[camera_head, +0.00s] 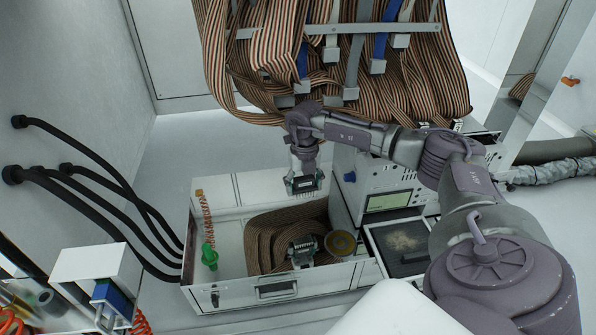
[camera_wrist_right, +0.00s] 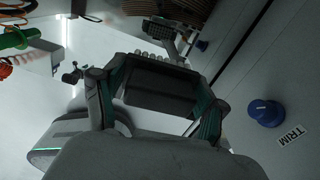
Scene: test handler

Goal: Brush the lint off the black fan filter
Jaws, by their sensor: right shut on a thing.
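The black fan filter (camera_head: 415,258) lies at the front of the grey instrument on the right of the open case, with a pale beige patch of lint (camera_head: 402,240) on it. My right gripper (camera_head: 305,184) hangs above the open case, to the left of the filter and apart from it. In the right wrist view my right gripper (camera_wrist_right: 160,82) is shut on a dark block with a row of pale rounded tufts along its far edge, which looks like a brush (camera_wrist_right: 158,97). The filter is not clear in the wrist view. My left gripper is not in view.
The white case (camera_head: 232,295) holds brown striped cable, a grey-green object (camera_head: 303,252) and a yellowish ring (camera_head: 341,243). A green-handled tool (camera_head: 209,256) is at its left. The instrument (camera_head: 390,172) stands behind the filter. Striped cable bundles (camera_head: 270,55) hang above. Black hoses (camera_head: 105,190) run left.

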